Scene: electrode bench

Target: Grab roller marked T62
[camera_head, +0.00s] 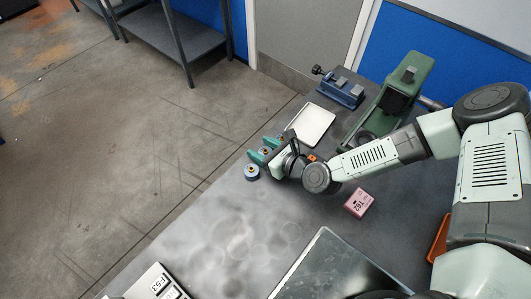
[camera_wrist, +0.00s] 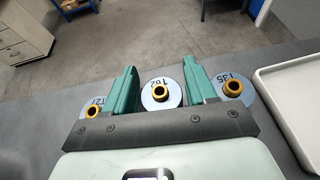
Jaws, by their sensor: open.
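Three rollers with blue-grey tops and orange hubs stand in a row. The middle roller in the wrist view (camera_wrist: 161,94) has a marking that seems to read T62, partly blurred. It also shows in the head view (camera_head: 265,152). My gripper (camera_wrist: 163,70) is open, with one green finger on each side of this roller; I cannot tell whether they touch it. In the head view my gripper (camera_head: 262,149) is at the table's left edge. The roller T21 (camera_wrist: 95,104) is outside the left finger and the roller T35 (camera_wrist: 232,87) outside the right.
A white tray (camera_head: 311,124) lies close by, beyond T35. A blue vise (camera_head: 343,90) and a green machine (camera_head: 409,80) stand at the back. A pink block (camera_head: 359,203) marked T62 lies under my arm. A sign (camera_head: 157,281) is at the front left.

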